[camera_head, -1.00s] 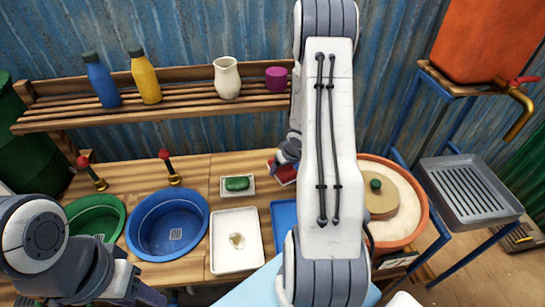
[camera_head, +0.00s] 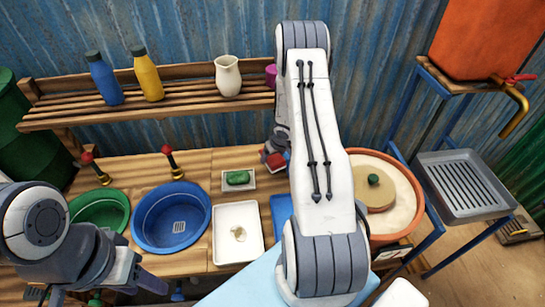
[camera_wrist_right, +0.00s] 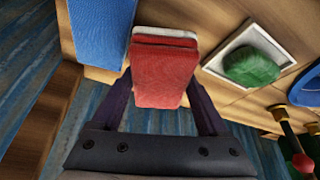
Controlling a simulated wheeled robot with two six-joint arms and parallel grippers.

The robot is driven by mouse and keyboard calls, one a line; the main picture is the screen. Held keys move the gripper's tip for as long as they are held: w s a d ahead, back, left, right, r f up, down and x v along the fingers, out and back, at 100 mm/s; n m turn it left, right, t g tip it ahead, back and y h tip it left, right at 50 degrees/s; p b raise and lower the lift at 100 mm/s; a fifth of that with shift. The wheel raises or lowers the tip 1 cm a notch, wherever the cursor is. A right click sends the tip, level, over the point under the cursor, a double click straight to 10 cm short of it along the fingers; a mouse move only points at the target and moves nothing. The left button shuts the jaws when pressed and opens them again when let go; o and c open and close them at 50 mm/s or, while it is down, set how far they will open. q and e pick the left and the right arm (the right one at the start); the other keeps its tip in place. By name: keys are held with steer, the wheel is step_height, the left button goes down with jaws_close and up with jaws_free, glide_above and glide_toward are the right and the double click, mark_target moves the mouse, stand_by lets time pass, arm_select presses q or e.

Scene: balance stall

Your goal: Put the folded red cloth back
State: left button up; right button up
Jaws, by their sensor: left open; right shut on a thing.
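The folded red cloth (camera_wrist_right: 165,75) is between the two fingers of my right gripper (camera_wrist_right: 164,88) in the right wrist view. That gripper is shut on it. A pale edge and another red strip show just beyond the cloth, and I cannot tell whether they belong to it. In the head view a small part of the red cloth (camera_head: 276,160) shows beside my right arm, above the wooden counter; the arm hides much of that area. My left gripper (camera_head: 97,291) is open at the bottom left, by the front of the counter, with nothing seen in it.
A green soap in a white dish (camera_head: 238,180), a white tray (camera_head: 219,232) and a blue flat thing (camera_head: 281,207) lie near the cloth. A blue basin (camera_head: 138,212) is left. A slatted shelf (camera_head: 180,107) with bottles and a jug hangs behind. A large round tub (camera_head: 408,205) stands right.

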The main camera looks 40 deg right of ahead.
steer(key=shift+f+b, duration=0.4)
steer(key=shift+f, duration=0.25)
steer(key=o, duration=1.3)
steer(key=shift+o, duration=0.2)
steer(key=shift+r, duration=0.15)
steer(key=shift+r+p, duration=0.3)
steer(key=shift+p, duration=0.05)
steer(key=p+v, duration=0.4)
steer(key=v, duration=0.8)
steer(key=shift+r, duration=0.25)
